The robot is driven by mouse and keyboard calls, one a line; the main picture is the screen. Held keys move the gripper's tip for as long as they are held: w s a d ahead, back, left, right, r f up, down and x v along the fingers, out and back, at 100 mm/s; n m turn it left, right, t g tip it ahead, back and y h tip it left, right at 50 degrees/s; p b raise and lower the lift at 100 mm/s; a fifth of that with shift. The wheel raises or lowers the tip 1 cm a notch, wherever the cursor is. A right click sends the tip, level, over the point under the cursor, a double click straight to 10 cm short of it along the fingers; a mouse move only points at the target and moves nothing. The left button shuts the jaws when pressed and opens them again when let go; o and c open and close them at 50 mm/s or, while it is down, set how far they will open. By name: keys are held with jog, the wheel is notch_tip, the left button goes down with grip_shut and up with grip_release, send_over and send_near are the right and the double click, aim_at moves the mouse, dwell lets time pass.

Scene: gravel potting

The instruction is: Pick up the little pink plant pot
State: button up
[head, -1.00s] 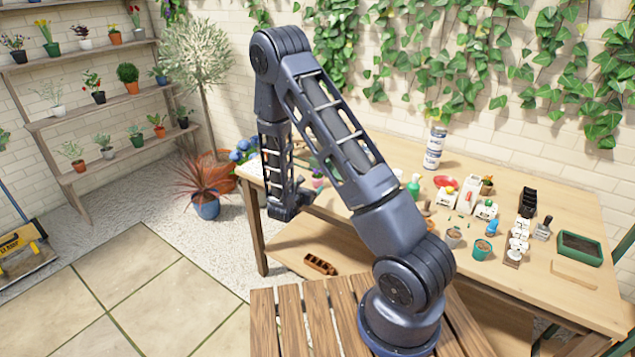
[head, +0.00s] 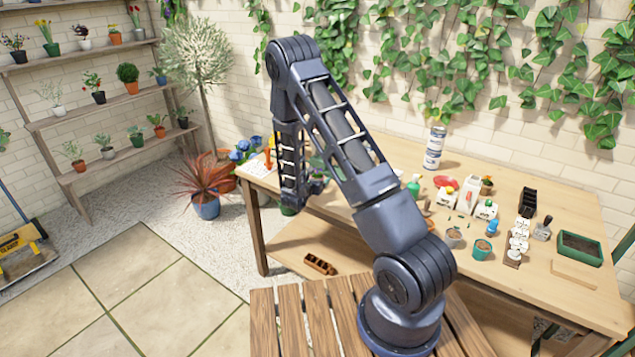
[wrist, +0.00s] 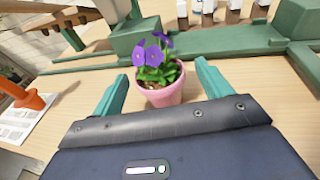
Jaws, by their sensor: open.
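The little pink plant pot (wrist: 160,94) stands upright on the wooden table in the wrist view, with purple flowers and green leaves in it. My gripper (wrist: 162,72) is open, with one teal finger left of the pot and the other right of it. The pot lies ahead of my gripper body, roughly centred between the fingers, and I see gaps on both sides. I cannot tell how deep the pot sits between the fingertips. In the head view my arm hides the pot.
Green bars and blocks (wrist: 140,38) lie just behind the pot. An orange tool (wrist: 22,97) rests on a printed sheet (wrist: 22,122) at the left. In the head view, several pots, bottles and a green tray (head: 580,249) crowd the right of the table (head: 530,285).

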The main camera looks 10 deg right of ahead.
jog(key=shift+w+d+f, duration=0.2)
jog(key=shift+w+d, duration=0.2)
jog(key=shift+w, duration=0.15)
jog(key=c, duration=1.1)
jog(key=shift+r, duration=0.15)
